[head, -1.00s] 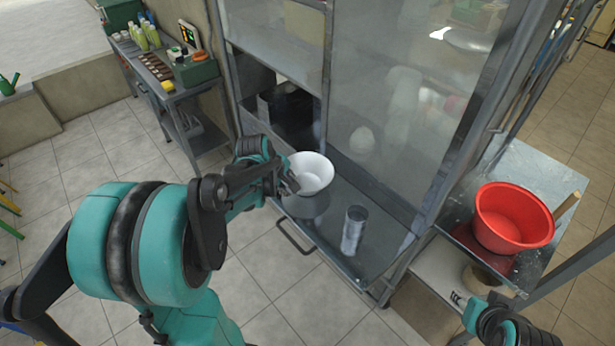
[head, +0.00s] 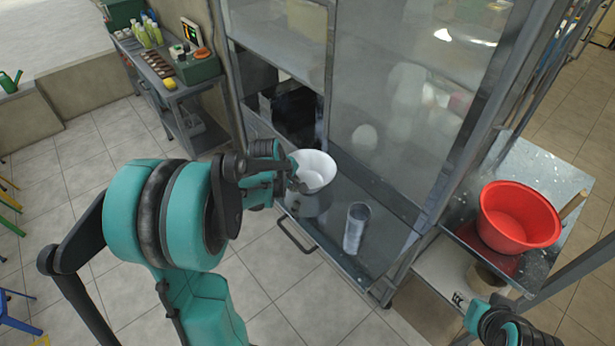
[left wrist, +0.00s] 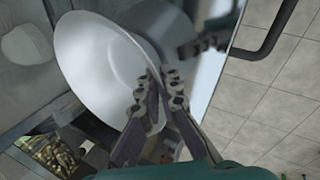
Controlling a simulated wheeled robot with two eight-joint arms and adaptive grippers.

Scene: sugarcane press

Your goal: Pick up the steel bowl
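The steel bowl (head: 318,165), pale and shiny, is at the left end of the metal counter inside the glass-sided cabinet. A reflection shows below it; I cannot tell whether it touches the counter. My left gripper (head: 296,185) is at its near left rim. In the left wrist view, the bowl (left wrist: 92,65) fills the upper left, and the fingers of my left gripper (left wrist: 161,80) are close together with the rim between them. My right gripper (head: 500,318) is partly in view at the lower right, and its fingers are not clear.
A metal cup (head: 355,228) stands on the counter (head: 328,222) right of the bowl. A handle (head: 297,238) sticks out from the front edge. Glass panels rise behind. A red basin (head: 518,215) stands on a side table at right.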

